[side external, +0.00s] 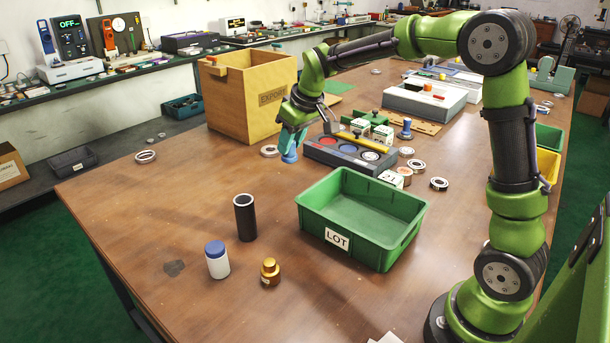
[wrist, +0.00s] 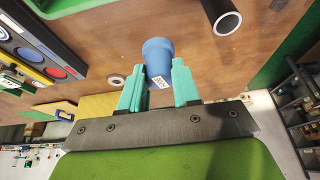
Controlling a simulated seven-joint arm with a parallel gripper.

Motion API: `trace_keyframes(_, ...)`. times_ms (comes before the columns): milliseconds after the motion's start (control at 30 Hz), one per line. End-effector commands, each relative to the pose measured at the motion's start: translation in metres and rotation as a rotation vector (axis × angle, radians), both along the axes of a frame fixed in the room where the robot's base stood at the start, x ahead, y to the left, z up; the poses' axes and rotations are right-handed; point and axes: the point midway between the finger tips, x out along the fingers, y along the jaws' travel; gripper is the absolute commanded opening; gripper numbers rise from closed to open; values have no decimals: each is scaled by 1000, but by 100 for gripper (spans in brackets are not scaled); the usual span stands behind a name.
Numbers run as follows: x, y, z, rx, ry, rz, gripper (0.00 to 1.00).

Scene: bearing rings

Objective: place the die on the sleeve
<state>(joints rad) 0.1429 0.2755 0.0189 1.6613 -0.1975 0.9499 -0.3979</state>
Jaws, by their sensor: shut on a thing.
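My gripper (wrist: 158,92) is shut on a blue, flared round piece with a small printed white label, which I take to be the die (wrist: 157,52). In the side view the blue piece (side external: 289,154) shows below the fingers, close over the table; whether it touches the wood I cannot tell. A black hollow tube, which I take to be the sleeve (side external: 245,220), stands upright on the table in front of the gripper, open end up. The sleeve (wrist: 227,25) also shows at the top of the wrist view, apart from the die.
A green LOT bin (side external: 405,233) stands right of the sleeve. A blue-capped white bottle (side external: 217,262) and a brass piece (side external: 270,272) stand near it. A wooden box (side external: 240,110) is behind the gripper, a dark tray with coloured discs (side external: 325,157) to its right. Table between gripper and sleeve is clear.

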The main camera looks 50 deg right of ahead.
Motion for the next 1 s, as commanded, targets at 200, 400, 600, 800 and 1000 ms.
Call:
trace_keyframes(200, -71, 83, 14, -1, -3, 144, 0)
trace_keyframes(400, -113, 100, 0, -1, 0, 164, 0)
trace_keyframes(600, -110, 99, -10, -1, 0, 141, 0)
trace_keyframes(800, -61, 105, -16, -1, 2, 139, 0)
trace_keyframes(1000, -8, 111, -21, -1, 1, 139, 0)
